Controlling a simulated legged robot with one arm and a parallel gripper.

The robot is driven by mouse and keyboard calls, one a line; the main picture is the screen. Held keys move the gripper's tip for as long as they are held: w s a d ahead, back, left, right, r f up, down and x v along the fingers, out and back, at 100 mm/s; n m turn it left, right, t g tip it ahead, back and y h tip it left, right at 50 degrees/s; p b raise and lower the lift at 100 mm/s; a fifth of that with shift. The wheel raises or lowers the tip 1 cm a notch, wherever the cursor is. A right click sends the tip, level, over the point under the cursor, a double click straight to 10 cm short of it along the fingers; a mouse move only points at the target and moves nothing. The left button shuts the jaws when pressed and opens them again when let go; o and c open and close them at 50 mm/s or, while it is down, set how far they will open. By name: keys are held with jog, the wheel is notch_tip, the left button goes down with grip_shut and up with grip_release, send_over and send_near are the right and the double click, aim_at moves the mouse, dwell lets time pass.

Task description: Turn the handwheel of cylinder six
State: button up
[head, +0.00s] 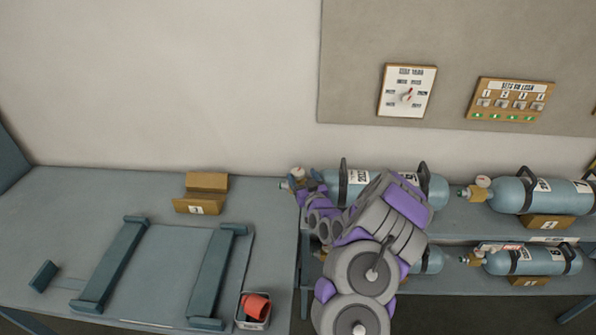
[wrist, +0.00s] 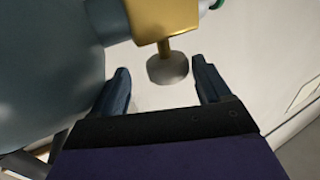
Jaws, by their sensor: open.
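A blue-grey cylinder (head: 436,190) lies on the upper shelf, partly hidden behind my arm; I cannot read its number. Its brass valve also shows in the wrist view (wrist: 163,20), with a short stem ending in a round grey handwheel (wrist: 167,69). My gripper (wrist: 162,66) is open, with one finger on each side of the handwheel. In the wrist view I see gaps between the fingers and the wheel. In the head view my gripper (head: 306,185) is at the valve end of this cylinder, and it hides much of the valve.
More cylinders lie on the rack to the right, one on the upper shelf (head: 510,195) and one below (head: 530,260). The left bench (head: 60,215) holds a cradle with two bars (head: 212,275), a cardboard box (head: 200,200) and a bin with a red item (head: 253,318). Wall panels (head: 407,91) hang above.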

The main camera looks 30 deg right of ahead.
aim_at(295, 168)
jog(key=w, duration=0.3)
jog(key=shift+w+r, duration=0.1)
jog(key=shift+w, duration=0.1)
jog(key=shift+w+a+b, duration=0.3)
jog(key=shift+w+b, duration=0.05)
jog(key=shift+w, duration=0.15)
jog(key=shift+w+d+r, duration=0.1)
jog(key=shift+w+d, duration=0.1)
jog(key=shift+d, duration=0.55)
jog(key=shift+a, duration=0.45)
jog(key=c, duration=0.6)
jog(key=shift+d, duration=0.15)
jog(key=c, duration=0.4)
jog(key=shift+o, duration=0.2)
jog(key=shift+h, duration=0.3)
